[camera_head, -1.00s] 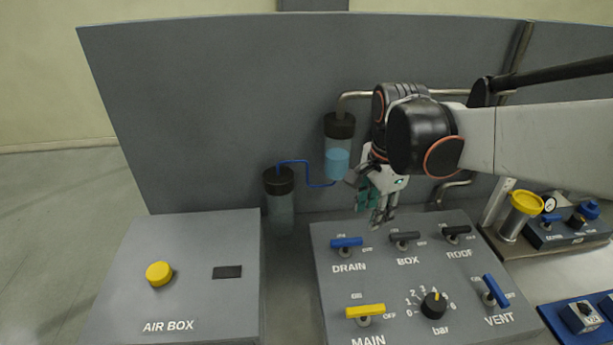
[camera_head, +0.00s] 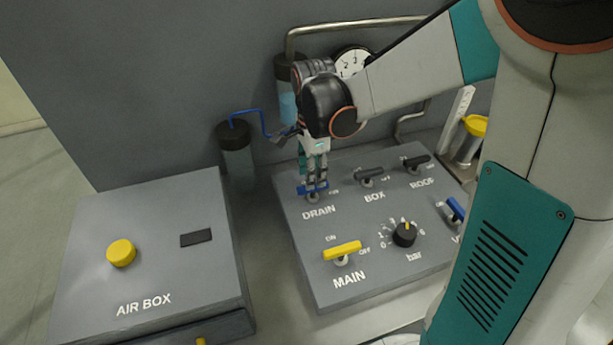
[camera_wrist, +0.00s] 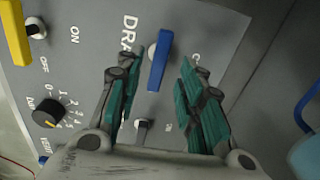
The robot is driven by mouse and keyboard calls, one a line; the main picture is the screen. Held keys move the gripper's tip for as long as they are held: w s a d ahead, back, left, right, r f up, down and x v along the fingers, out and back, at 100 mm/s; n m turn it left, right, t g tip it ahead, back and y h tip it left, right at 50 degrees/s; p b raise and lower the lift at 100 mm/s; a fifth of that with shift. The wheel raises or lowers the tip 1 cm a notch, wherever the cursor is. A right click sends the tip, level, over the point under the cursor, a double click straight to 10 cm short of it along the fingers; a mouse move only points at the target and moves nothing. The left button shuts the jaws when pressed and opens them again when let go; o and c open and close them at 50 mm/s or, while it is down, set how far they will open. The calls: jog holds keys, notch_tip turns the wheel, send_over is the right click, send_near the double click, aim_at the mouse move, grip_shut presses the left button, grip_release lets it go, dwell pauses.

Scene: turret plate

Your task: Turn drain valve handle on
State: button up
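The blue drain valve handle (camera_head: 306,188) is on the grey panel above the DRAIN label, and my gripper partly hides it. Its bar lies crosswise, in line with the OFF side. In the wrist view the blue handle (camera_wrist: 161,58) shows between my fingertips, with a gap visible on both sides. My gripper (camera_head: 315,183) points down at the handle from above. In the wrist view my gripper (camera_wrist: 158,66) is open, its teal fingers apart.
The dark BOX handle (camera_head: 369,174) and ROOF handle (camera_head: 416,161) stand to the right. The yellow MAIN handle (camera_head: 342,250) and black bar knob (camera_head: 404,234) are nearer. Behind is a dark-capped cylinder (camera_head: 236,150) with a blue tube.

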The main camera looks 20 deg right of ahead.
aim_at(313, 191)
jog(key=shift+f+b, duration=0.4)
jog(key=shift+f, duration=1.45)
grip_shut()
